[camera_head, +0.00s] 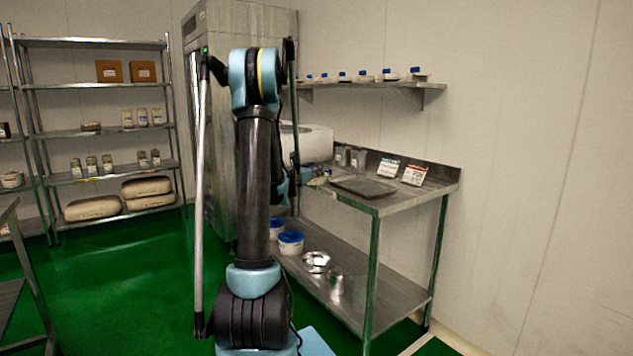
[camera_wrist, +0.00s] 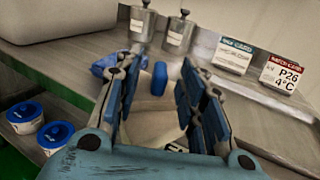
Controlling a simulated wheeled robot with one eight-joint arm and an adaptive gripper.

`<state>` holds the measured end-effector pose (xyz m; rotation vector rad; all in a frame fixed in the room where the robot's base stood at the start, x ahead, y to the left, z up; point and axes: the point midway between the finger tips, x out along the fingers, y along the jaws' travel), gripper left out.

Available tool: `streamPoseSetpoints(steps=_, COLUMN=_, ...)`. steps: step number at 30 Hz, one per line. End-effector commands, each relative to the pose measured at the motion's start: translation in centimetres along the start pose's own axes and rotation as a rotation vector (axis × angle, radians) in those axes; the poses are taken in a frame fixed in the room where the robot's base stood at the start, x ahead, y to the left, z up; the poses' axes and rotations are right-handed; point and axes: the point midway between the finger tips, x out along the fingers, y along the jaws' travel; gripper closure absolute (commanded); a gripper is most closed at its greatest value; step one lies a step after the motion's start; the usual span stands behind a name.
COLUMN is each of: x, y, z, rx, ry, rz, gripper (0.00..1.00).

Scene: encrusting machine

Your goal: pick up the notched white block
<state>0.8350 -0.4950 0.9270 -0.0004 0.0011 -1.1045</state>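My gripper (camera_wrist: 158,68) is open in the wrist view, with its two blue-padded fingers spread apart. A pale, off-white surface (camera_wrist: 150,122) shows low between the fingers; I cannot tell whether it is the notched white block, and no notch can be made out. A small upright blue item (camera_wrist: 160,78) stands between the fingertips, with no visible contact. In the head view my gripper is mostly hidden behind my arm, by the left end of the steel table (camera_head: 400,198).
A large white housing (camera_wrist: 60,18) stands at upper left. Two metal canisters (camera_wrist: 142,22) (camera_wrist: 178,33) and label cards (camera_wrist: 232,54) (camera_wrist: 282,74) line the back. Blue-lidded tubs (camera_wrist: 25,117) sit on the lower shelf. A dark flat tray (camera_head: 363,187) lies on the tabletop.

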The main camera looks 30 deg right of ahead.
Motion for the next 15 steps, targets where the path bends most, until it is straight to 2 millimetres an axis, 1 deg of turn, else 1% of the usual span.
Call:
streamPoseSetpoints(steps=1, x=0.8, y=-0.2, z=-0.1, rx=0.000, ry=0.000, rz=-0.002, gripper=0.63)
streamPoseSetpoints(steps=3, x=1.8, y=-0.1, z=-0.1, rx=0.000, ry=0.000, rz=0.000, gripper=0.63)
streamPoseSetpoints(steps=6, x=2.8, y=-0.1, z=-0.1, rx=0.000, ry=0.000, rz=-0.001, gripper=0.63)
streamPoseSetpoints(steps=9, x=3.1, y=-0.1, z=-0.1, rx=0.000, ry=0.000, rz=0.000, gripper=0.63)
streamPoseSetpoints(steps=13, x=3.1, y=-0.1, z=-0.1, rx=0.000, ry=0.000, rz=0.000, gripper=0.63)
streamPoseSetpoints(steps=14, x=3.0, y=-0.1, z=-0.1, rx=0.000, ry=0.000, rz=0.000, gripper=0.66)
streamPoseSetpoints(steps=15, x=3.0, y=-0.1, z=-0.1, rx=0.000, ry=0.000, rz=0.000, gripper=0.75)
